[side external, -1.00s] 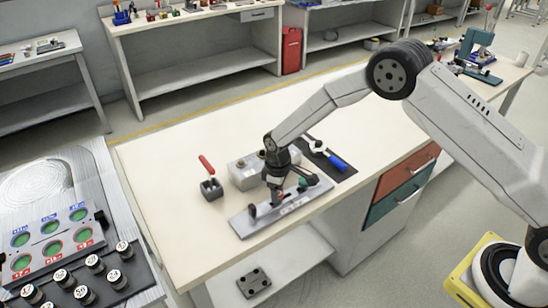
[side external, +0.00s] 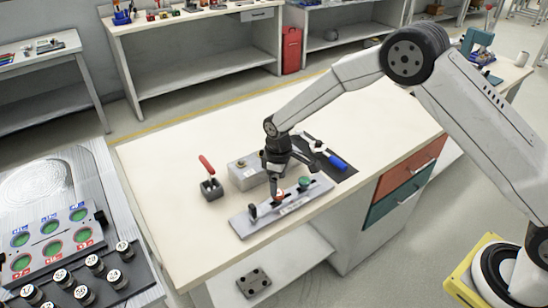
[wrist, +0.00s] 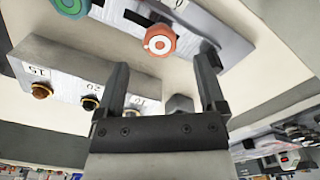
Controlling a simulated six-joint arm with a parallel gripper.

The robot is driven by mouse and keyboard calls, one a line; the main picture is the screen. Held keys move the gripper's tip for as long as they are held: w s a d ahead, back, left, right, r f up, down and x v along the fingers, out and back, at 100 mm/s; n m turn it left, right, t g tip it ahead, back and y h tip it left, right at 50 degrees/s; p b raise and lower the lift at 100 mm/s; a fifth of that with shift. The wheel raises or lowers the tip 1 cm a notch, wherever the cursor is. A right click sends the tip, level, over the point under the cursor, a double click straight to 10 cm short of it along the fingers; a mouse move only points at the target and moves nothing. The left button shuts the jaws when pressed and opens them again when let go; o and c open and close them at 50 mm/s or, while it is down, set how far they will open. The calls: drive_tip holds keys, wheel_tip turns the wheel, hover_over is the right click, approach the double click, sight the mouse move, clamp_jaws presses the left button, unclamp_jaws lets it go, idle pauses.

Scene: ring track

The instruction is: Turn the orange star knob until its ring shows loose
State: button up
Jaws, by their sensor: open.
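The orange star knob (side external: 279,197) sits on the grey plate (side external: 246,226) near the front of the bench. In the wrist view the orange knob (wrist: 160,40) shows a white ring-like mark on its face; I cannot read whether it shows loose. My gripper (side external: 280,180) is just above the plate near the knob. In the wrist view my gripper (wrist: 163,63) is open, its two fingers apart with nothing held between them. The knob appears ahead of the gap, apart from the fingers.
A green knob (side external: 304,183) is on the same plate, right of the orange one. A grey block with numbered sockets (wrist: 60,80) stands behind. The bench's left part is clear.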

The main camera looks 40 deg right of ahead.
sight(279, 193)
drive_tip(key=shift+r, duration=1.6)
drive_tip(key=shift+s, duration=0.1)
drive_tip(key=shift+s+d+r, duration=0.2)
drive_tip(key=shift+d+r, duration=0.1)
drive_tip(key=shift+r, duration=0.1)
drive_tip(key=s+d+r+m+t, duration=0.1)
drive_tip(key=s+d+r+m, duration=0.1)
drive_tip(key=s, duration=0.5)
drive_tip(key=s+d+r+m, duration=0.2)
drive_tip(key=s+d+r, duration=0.1)
drive_tip(key=s, duration=0.5)
drive_tip(key=s+d+r+m+t, duration=0.1)
drive_tip(key=s+d+r+m, duration=0.2)
drive_tip(key=s+d, duration=0.2)
drive_tip(key=s, duration=0.2)
drive_tip(key=shift+s+r+t, duration=0.3)
drive_tip(key=shift+s, duration=0.1)
